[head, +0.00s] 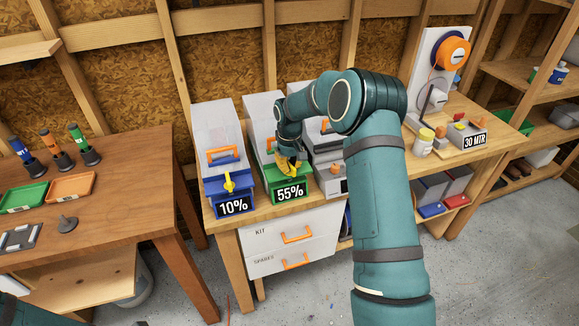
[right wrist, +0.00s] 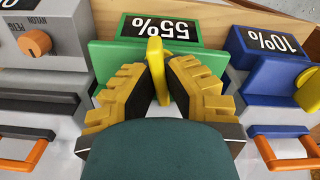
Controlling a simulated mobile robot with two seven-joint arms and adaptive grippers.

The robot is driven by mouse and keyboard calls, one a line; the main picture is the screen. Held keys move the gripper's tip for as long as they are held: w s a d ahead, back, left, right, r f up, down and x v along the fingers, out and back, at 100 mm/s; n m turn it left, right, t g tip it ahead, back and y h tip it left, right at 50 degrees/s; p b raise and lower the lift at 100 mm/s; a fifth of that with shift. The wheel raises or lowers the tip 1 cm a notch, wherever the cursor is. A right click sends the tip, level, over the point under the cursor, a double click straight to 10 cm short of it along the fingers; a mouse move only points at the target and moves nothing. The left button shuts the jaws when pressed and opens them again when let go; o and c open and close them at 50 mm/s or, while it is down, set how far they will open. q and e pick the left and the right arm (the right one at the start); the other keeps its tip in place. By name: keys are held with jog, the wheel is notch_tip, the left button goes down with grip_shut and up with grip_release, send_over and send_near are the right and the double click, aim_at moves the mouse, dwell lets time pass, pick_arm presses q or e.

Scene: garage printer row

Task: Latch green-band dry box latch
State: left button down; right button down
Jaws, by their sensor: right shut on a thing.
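The green-band dry box (head: 274,178) stands on the bench with a 55% display on its front. In the right wrist view its green band (right wrist: 103,52) is at the top middle, upside down. Its yellow latch (right wrist: 155,52) sits at the middle of the band, between my fingertips. My right gripper (head: 288,166) is at the front of this box, and in the right wrist view the gripper (right wrist: 162,88) is shut on the yellow latch. The gripper hides part of the latch, so I cannot tell whether it is seated. My left gripper is not in view.
A blue-band dry box (head: 214,184) with a 10% display and its own yellow latch (head: 229,182) stands close on the left. A grey box (head: 328,170) stands close on the right. Drawers (head: 290,240) are below. A wooden table (head: 130,190) is at the left.

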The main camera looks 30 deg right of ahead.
aim_at(289, 164)
jog(key=shift+f+m, duration=0.1)
jog(key=shift+m, duration=1.1)
jog(key=c, duration=1.3)
grip_release()
jog(key=shift+r, duration=0.2)
notch_tip(289, 164, up, 12)
jog(key=shift+f, duration=0.15)
